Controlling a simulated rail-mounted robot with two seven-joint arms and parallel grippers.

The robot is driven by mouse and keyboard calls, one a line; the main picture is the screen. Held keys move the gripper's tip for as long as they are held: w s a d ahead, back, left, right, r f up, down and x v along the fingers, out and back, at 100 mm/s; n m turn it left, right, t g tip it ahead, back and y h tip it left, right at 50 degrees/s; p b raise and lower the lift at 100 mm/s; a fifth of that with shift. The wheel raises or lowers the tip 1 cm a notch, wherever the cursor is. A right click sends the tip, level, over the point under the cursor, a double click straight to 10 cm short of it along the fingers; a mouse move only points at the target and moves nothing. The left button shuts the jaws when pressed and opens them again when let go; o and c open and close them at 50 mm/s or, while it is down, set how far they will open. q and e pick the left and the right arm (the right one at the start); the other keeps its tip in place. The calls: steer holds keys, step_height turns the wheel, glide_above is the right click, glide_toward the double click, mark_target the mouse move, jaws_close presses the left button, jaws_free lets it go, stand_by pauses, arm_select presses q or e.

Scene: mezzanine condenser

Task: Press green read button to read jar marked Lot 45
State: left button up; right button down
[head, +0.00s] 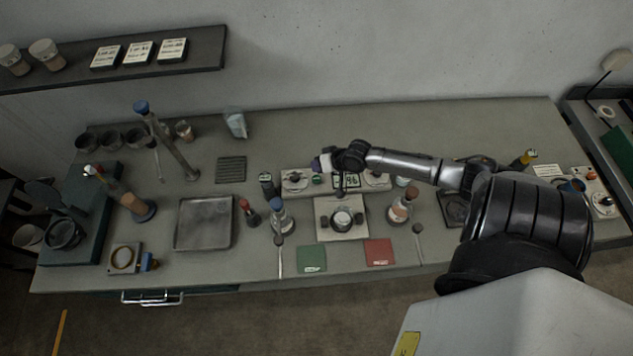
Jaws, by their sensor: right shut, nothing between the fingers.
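A pale reader panel (296,188) stands mid-bench with a lit display (346,181) that seems to read 96. A green button (317,180) sits on the panel left of the display. In front, a small round jar (342,220) stands on a pale square stand (326,232); no Lot 45 marking is legible. My right gripper (339,190) is shut and empty. My left gripper is out of view.
Blue-topped bottle (278,219) and brown bottle (401,208) flank the stand. Green card (312,258) and red card (379,252) lie in front. A grey tray (204,246) is left. The back right of the bench is fairly clear. A wall shelf (200,59) holds labelled cards.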

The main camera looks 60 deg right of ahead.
mark_target(318, 177)
step_height(318, 177, down, 2)
steer(key=shift+f+b, duration=0.25)
steer(key=shift+b, duration=0.3)
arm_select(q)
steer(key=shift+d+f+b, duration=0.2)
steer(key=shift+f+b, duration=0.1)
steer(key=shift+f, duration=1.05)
arm_select(e)
steer(key=shift+f, duration=0.55)
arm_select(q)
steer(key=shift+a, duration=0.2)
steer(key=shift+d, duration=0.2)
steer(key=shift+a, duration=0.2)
arm_select(e)
steer(key=shift+f, duration=0.15)
steer(key=shift+f, duration=0.1)
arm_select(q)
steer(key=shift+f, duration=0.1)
arm_select(e)
steer(key=shift+f, duration=0.15)
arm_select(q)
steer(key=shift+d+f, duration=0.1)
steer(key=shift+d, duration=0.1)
arm_select(e)
steer(key=shift+f, duration=0.1)
